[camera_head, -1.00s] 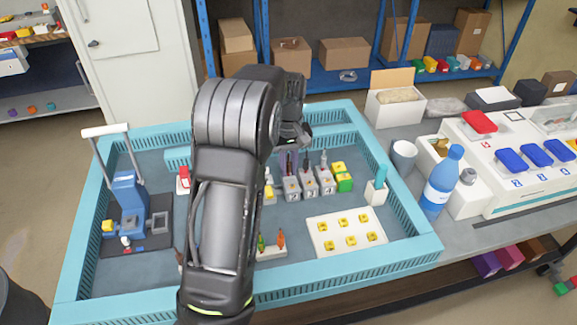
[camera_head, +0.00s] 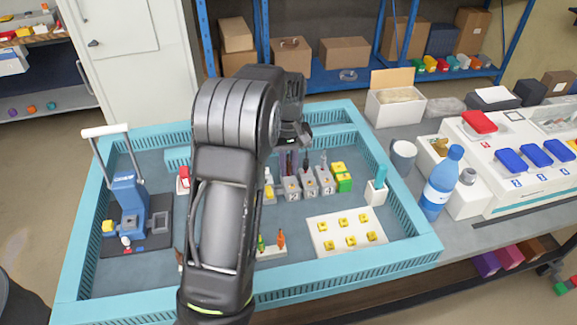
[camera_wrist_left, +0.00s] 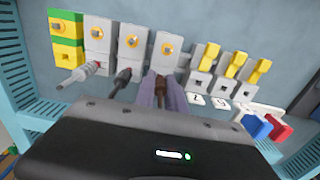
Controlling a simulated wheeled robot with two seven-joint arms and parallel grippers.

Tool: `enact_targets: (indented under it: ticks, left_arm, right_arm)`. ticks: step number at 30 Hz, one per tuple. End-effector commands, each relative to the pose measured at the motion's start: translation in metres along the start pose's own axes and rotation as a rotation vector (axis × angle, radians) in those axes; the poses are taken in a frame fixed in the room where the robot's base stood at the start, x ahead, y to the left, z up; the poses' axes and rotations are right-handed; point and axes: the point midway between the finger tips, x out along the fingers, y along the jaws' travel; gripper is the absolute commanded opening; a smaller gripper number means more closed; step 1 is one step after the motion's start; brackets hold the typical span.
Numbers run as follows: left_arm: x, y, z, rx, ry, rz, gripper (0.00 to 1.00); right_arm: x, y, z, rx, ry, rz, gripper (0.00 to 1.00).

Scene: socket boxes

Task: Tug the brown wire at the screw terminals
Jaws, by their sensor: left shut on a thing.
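Three grey screw terminals with orange screws stand in a row: left (camera_wrist_left: 97,42), middle (camera_wrist_left: 131,47) and right (camera_wrist_left: 167,50) in the left wrist view. A grey wire (camera_wrist_left: 82,73) enters the left one and a black wire (camera_wrist_left: 121,80) the middle one. The brown wire (camera_wrist_left: 161,88) runs to the right terminal. My left gripper (camera_wrist_left: 161,91) is shut on it, one finger each side, just in front of the block. In the head view the gripper (camera_head: 288,157) is above the terminals (camera_head: 309,185), partly hidden by my arm.
A green-yellow terminal (camera_wrist_left: 67,40) adjoins the row. Several yellow-lever terminals (camera_wrist_left: 232,68) stand on the other side. The teal tray rim (camera_head: 352,270) encloses the work area. A white plate with yellow pieces (camera_head: 323,243) and a blue press (camera_head: 128,200) also stand in it.

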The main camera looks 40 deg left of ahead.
Motion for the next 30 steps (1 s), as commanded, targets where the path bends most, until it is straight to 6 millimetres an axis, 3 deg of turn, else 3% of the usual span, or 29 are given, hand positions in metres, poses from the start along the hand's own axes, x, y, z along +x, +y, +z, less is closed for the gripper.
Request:
enact_targets:
  ticks: [15, 16, 24, 30]
  left_arm:
    - [0.0018, 0.0008, -0.0013, 0.0, 0.005, 0.003, 0.0]
    - [0.0019, 0.0008, -0.0013, 0.0, 0.005, 0.003, 0.16]
    - [0.0025, 0.0002, -0.0007, 0.0, 0.002, 0.001, 0.38]
    - [0.0027, 0.0, -0.0005, 0.0, 0.002, 0.001, 0.4]
  right_arm:
    - [-0.0006, -0.0003, 0.0, 0.0, 0.0, 0.0, 0.36]
    - [-0.0006, -0.0002, 0.0, 0.0, 0.0, 0.0, 0.36]
    - [-0.0005, -0.0002, 0.0, 0.0, 0.0, 0.0, 0.36]
    - [-0.0005, -0.0002, 0.0, 0.0, 0.0, 0.0, 0.36]
